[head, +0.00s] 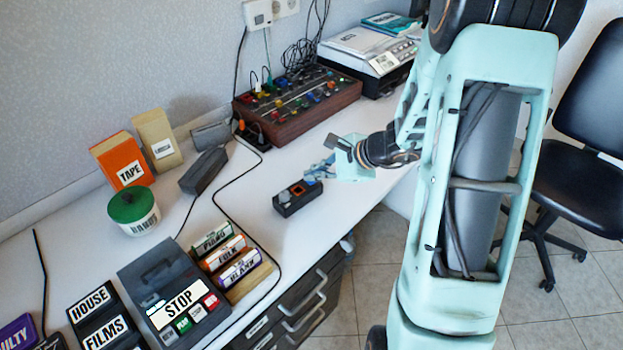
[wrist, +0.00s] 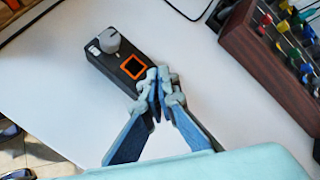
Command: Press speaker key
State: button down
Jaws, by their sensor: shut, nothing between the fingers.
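A small black control box (wrist: 117,62) lies on the white desk in the wrist view, with a grey knob and a white piece at one end and an orange-framed dark square key (wrist: 132,67) near the other. No label reading "speaker" can be made out. The box also shows in the head view (head: 288,208), left of my gripper (head: 318,172). My gripper's blue-tipped fingers (wrist: 158,80) are shut and empty, with their tips at the box's end beside the orange-framed key. They hide that end; I cannot tell whether they touch it.
A wood-sided mixer (head: 300,112) with coloured knobs stands behind the box. A black cable (head: 228,195) runs along the desk left of it. A grey device with a STOP label (head: 172,290) and labelled cassettes (head: 232,262) stand front left. The desk's front edge is close.

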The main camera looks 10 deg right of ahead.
jog(key=shift+f, duration=0.1)
dwell(0.3)
jog(key=shift+f+b, duration=0.4)
jog(key=shift+b, duration=0.3)
jog(key=shift+r, duration=0.5)
notch_tip(320, 180, up, 6)
jog(key=p, duration=0.4)
jog(key=shift+p, duration=0.4)
